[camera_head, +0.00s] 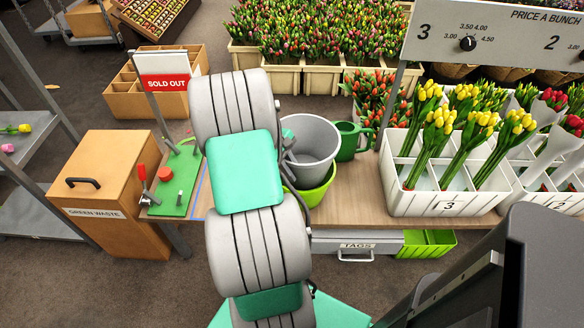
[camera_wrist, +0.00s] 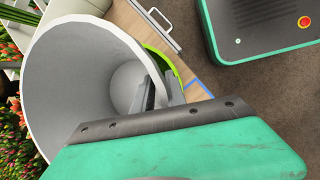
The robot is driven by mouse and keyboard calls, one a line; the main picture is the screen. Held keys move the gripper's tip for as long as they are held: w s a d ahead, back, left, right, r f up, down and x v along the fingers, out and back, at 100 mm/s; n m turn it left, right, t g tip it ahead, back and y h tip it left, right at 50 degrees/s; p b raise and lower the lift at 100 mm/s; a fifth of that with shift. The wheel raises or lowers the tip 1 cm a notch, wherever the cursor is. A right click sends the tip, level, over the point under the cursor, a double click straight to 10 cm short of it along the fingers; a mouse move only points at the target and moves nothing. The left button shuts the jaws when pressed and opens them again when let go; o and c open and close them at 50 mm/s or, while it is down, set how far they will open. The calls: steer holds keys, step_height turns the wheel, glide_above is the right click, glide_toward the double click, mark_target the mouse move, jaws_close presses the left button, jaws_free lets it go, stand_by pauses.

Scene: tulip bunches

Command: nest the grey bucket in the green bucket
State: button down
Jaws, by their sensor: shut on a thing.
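My gripper (camera_wrist: 155,95) is shut on the grey bucket's wall near the rim. In the head view my arm hides most of the gripper and the buckets' left sides.
A dark green jug (camera_head: 349,141) stands close to the right of the buckets. A white tulip crate (camera_head: 440,203) is farther right. A green board with a red-handled tool (camera_head: 176,185) lies to the left. Bare tabletop (camera_head: 355,205) shows between buckets and crate.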

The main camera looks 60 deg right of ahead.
steer(key=shift+f, duration=0.4)
steer(key=c, duration=1.3)
jaws_free()
steer(key=p+v, duration=0.1)
steer(key=v, duration=0.7)
steer(key=shift+f, duration=0.1)
